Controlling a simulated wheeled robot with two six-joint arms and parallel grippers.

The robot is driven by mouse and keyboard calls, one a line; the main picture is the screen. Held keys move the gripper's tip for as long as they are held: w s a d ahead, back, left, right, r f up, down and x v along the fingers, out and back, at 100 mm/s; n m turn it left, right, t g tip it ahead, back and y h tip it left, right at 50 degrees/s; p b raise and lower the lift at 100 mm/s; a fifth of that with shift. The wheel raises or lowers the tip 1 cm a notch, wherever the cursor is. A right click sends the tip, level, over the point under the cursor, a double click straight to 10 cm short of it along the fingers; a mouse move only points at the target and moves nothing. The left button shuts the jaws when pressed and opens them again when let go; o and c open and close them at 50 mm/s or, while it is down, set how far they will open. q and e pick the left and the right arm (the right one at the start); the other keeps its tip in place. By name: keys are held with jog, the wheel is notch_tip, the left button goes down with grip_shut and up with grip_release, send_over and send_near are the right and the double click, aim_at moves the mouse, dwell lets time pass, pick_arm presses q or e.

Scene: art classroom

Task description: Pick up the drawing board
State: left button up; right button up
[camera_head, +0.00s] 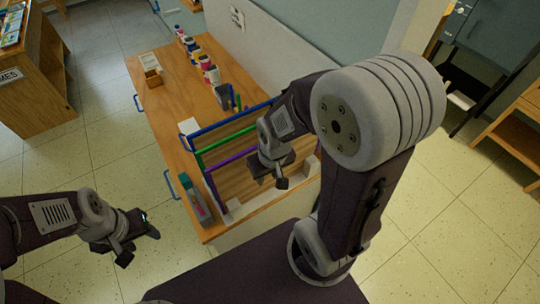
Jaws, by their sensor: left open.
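A brown wooden panel, which looks like the drawing board (236,182), stands in a rack at the near end of a long wooden table. My left gripper (142,240) is open and empty over the floor, left of the table's near end and apart from the panel.
Tiled floor (95,150) is clear at left.

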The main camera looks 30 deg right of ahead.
notch_tip(320, 180, up, 10)
jog(key=w+n+p, duration=0.1)
jog(key=p, duration=0.6)
jog(key=w+d+n, duration=0.1)
jog(key=w+n, duration=0.1)
jog(key=n, duration=0.4)
jog(key=w+d+n+g, duration=0.1)
jog(key=d+n, duration=0.1)
jog(key=n, duration=0.4)
jog(key=w+d+r+n+g, duration=0.1)
jog(key=w+n, duration=0.1)
jog(key=n, duration=0.4)
jog(key=shift+w+d, duration=0.3)
jog(key=shift+d, duration=0.05)
notch_tip(320, 180, down, 3)
jog(key=shift+s+p, duration=0.1)
jog(key=shift+p, duration=0.5)
jog(key=shift+f, duration=0.85)
jog(key=f, duration=0.2)
jog(key=f+p, duration=0.1)
jog(key=f, duration=0.1)
jog(key=shift+w+f, duration=0.2)
jog(key=shift+f, duration=0.1)
pick_arm(q)
notch_tip(320, 180, up, 12)
pick_arm(e)
jog(key=shift+s, duration=0.1)
grip_shut()
